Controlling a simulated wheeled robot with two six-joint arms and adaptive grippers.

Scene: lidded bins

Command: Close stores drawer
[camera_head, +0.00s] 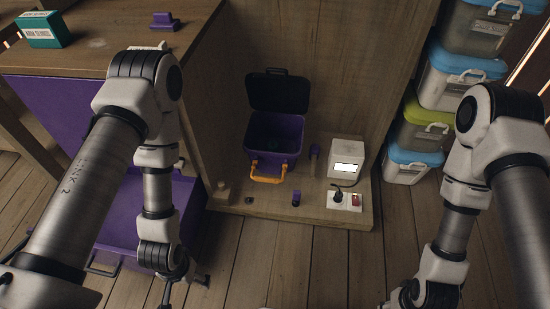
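A purple drawer (126,225) sticks out low from the wooden cabinet at the left, with a dark bar handle (103,267) on its front. My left arm covers much of the drawer, so how far it stands out is hard to tell. My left gripper (178,292) hangs at the bottom edge of the view, close to the drawer's right front corner; its fingers are partly cut off and I cannot tell if it touches. My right gripper (398,302) is at the bottom edge on the right, far from the drawer, with its fingers mostly out of view.
A teal box (44,30) and a purple object (164,21) lie on the cabinet top. A purple bin (274,138) with raised black lid stands on a low wooden platform beside a white device (346,160). Stacked lidded bins (452,76) stand at right. The middle floor is clear.

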